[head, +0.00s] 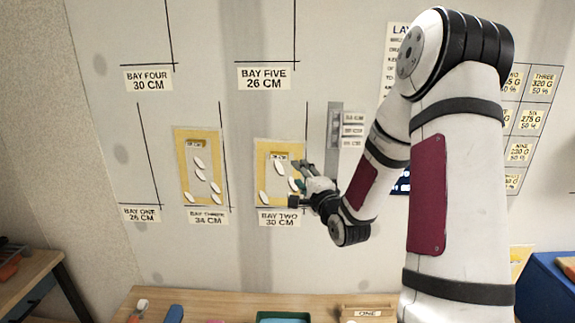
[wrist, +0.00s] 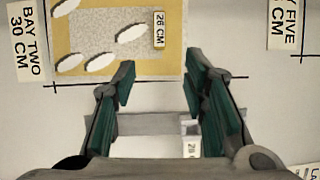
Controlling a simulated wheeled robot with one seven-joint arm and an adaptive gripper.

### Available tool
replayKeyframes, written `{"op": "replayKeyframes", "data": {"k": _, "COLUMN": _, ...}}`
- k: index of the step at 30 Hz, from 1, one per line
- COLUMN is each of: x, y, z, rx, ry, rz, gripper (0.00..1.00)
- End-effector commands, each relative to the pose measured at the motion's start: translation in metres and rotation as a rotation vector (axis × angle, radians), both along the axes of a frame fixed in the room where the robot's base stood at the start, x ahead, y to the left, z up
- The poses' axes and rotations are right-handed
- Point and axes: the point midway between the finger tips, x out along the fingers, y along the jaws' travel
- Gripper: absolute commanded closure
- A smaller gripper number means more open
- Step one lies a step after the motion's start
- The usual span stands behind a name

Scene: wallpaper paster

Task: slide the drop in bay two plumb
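The drop in bay two (head: 266,150) is a yellow-edged, speckled beige panel with white ovals, flat on the wall above the BAY TWO 30 CM label (head: 279,219). It hangs close to the black line on its right; its lower right is hidden by my gripper. In the wrist view the drop (wrist: 95,22) appears turned sideways, with a 26 CM tag, its edge running nearly along the black line. My gripper (wrist: 161,82) is open, its dark green fingers apart with nothing seen between them. In the head view my gripper (head: 301,184) is at the drop's right edge; contact is unclear.
A similar drop (head: 184,168) hangs in bay three at left. A grey strip (head: 334,130) with small labels is right of bay two. Bays four and five (head: 263,78) above look bare. A wooden bench (head: 225,302) with a green tray (head: 283,315) stands below.

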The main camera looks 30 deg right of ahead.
Motion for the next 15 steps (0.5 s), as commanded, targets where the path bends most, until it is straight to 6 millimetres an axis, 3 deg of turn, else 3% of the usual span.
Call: {"op": "replayKeyframes", "data": {"k": 15, "x": 0.089, "y": -0.016, "z": 0.001, "rx": -0.001, "ry": 0.001, "rz": 0.001, "gripper": 0.60}}
